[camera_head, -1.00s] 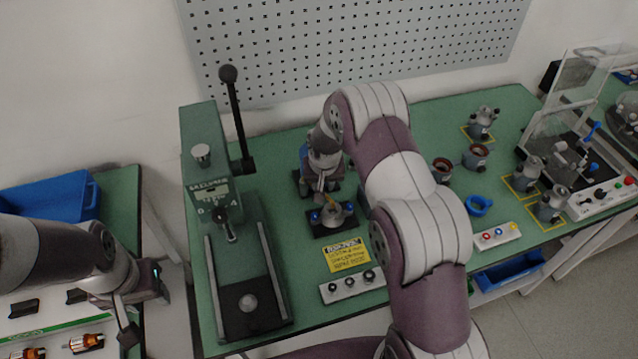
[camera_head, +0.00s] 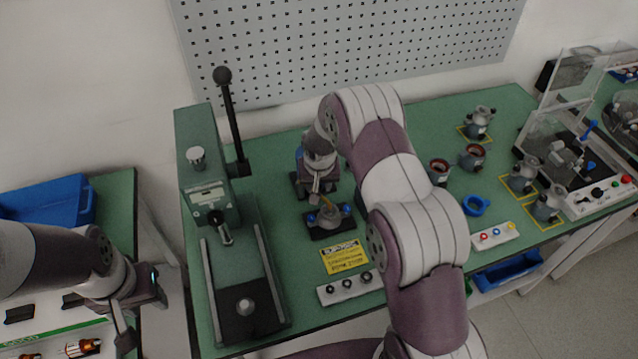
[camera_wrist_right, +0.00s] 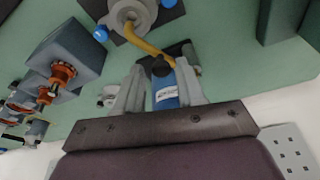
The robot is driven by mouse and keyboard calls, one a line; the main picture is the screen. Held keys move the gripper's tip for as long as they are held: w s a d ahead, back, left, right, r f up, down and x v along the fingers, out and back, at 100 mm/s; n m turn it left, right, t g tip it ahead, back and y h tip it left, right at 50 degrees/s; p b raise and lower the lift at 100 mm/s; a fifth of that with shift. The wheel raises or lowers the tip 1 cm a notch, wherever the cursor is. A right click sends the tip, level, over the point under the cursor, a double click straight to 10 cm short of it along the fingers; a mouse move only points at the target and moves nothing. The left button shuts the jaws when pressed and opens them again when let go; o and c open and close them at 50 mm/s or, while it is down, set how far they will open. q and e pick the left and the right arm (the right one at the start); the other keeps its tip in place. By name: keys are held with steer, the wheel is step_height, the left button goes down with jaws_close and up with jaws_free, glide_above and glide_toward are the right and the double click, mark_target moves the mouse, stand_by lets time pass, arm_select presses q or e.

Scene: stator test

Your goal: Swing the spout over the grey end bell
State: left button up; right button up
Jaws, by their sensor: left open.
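The yellow curved spout (camera_wrist_right: 147,44) runs from a black hub (camera_wrist_right: 162,67) to the round grey end bell (camera_wrist_right: 146,12) in the right wrist view. Its tip appears over the bell's middle. In the head view the spout (camera_head: 328,201) shows small above the dark fixture with blue knobs. My right gripper (camera_wrist_right: 160,72) has its fingers on either side of the hub, with a blue labelled cylinder (camera_wrist_right: 164,94) seen between them. Whether they touch the spout or hub is unclear. My left gripper (camera_head: 122,325) is open and empty at the lower left, away from the spout.
A green press (camera_head: 210,165) with a tall black lever stands left of the fixture. A yellow sign (camera_head: 344,257) and a button box (camera_head: 345,287) lie in front. Motor housings and a blue ring (camera_head: 476,206) are to the right. My right arm crosses the bench's middle.

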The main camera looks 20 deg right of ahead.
steer(key=shift+w+r+p, duration=0.1)
steer(key=shift+r+p, duration=0.4)
steer(key=shift+r, duration=0.25)
steer(key=p+v, duration=0.2)
steer(key=v, duration=0.2)
steer(key=shift+s+r+p, duration=0.15)
steer(key=shift+s+p, duration=0.05)
steer(key=shift+p, duration=0.15)
steer(key=shift+w, duration=0.1)
